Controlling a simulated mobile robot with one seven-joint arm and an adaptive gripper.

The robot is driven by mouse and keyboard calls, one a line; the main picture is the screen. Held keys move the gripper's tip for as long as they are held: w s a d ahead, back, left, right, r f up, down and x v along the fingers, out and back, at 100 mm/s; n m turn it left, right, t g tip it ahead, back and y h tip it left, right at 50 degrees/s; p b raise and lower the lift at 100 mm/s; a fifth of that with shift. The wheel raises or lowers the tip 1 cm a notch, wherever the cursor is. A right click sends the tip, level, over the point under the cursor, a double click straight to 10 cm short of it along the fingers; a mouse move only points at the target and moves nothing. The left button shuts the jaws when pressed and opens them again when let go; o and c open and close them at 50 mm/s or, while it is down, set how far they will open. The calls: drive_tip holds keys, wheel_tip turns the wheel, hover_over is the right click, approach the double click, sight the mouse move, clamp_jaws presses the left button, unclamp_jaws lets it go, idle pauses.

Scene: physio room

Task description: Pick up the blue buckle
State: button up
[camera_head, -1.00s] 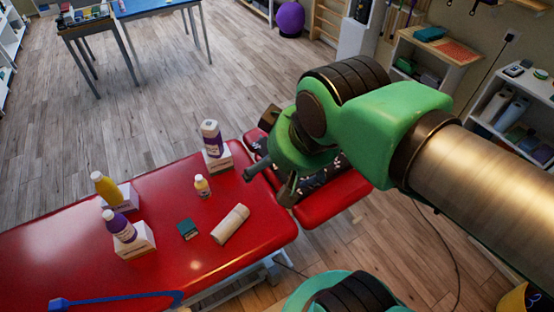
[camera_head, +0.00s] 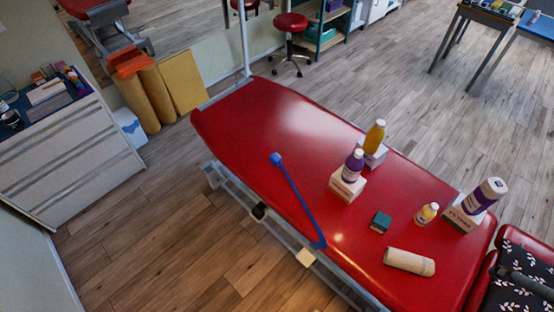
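The blue buckle (camera_head: 276,159) is a small blue block at the far end of a thin blue strap (camera_head: 298,200). It lies on the red treatment table (camera_head: 270,115), near the table's left long edge. The strap runs toward the front and bends at the edge near its other end. A dark grey bar (camera_head: 530,285) at the right edge, over the patterned cushion, looks like a finger of my gripper. The rest of my gripper is out of frame, so its opening is hidden. It is far to the right of the buckle.
Bottles on white boxes, including a purple one (camera_head: 353,166) and a yellow one (camera_head: 375,136), stand right of the buckle. A small bottle (camera_head: 427,214), a teal box (camera_head: 381,222) and a beige roll (camera_head: 409,262) lie nearer. The table's far left half is bare. A cabinet (camera_head: 75,155) stands left.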

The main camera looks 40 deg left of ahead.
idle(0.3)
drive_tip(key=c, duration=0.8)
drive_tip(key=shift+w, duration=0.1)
